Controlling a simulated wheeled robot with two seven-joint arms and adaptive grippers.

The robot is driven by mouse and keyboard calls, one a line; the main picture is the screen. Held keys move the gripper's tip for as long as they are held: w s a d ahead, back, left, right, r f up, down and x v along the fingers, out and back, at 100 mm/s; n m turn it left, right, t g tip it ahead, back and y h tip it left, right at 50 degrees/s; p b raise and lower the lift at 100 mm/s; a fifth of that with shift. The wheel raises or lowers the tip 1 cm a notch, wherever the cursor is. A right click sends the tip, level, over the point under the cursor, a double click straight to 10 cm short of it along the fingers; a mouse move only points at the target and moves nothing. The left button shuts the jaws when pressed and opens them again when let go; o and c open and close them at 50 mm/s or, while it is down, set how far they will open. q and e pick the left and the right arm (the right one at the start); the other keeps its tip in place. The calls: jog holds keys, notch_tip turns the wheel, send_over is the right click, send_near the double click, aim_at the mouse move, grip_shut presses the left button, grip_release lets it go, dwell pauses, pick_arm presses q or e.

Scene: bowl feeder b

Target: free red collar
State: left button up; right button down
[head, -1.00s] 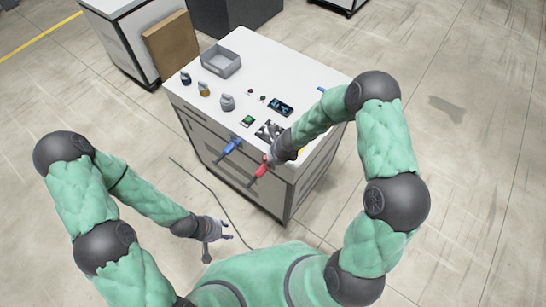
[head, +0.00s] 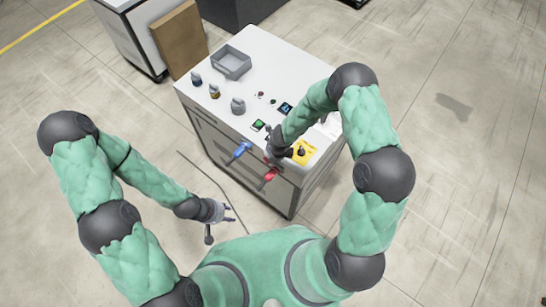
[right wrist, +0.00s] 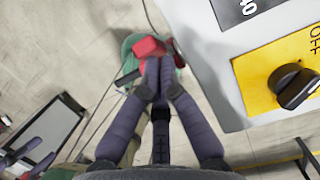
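The red collar, seen as a red handle-like piece (head: 268,179), sticks out from the cabinet's front edge, right of a similar blue piece (head: 240,151). My right gripper (head: 271,163) is at the front edge, just above the red piece. In the right wrist view the right gripper's fingertips (right wrist: 159,68) are together, and red (right wrist: 148,47) shows behind and beside them. The fingers hide part of it, so I cannot tell whether any red is between them. My left gripper (head: 227,213) is open and empty, low in front of the cabinet.
The white-topped cabinet (head: 262,60) carries a grey bin (head: 231,62), several small knobbed items at the left, and a green button (head: 259,125). A yellow plate with a black knob (right wrist: 290,82) is close right of the right gripper.

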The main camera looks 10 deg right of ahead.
jog(key=shift+a+r, duration=0.1)
pick_arm(q)
jog(key=shift+s+r, duration=0.15)
jog(key=shift+r, duration=0.1)
pick_arm(e)
jog(key=shift+w, duration=0.15)
jog(key=shift+w+a, duration=0.1)
pick_arm(q)
jog(key=shift+r, duration=0.1)
pick_arm(e)
jog(key=shift+r, duration=0.15)
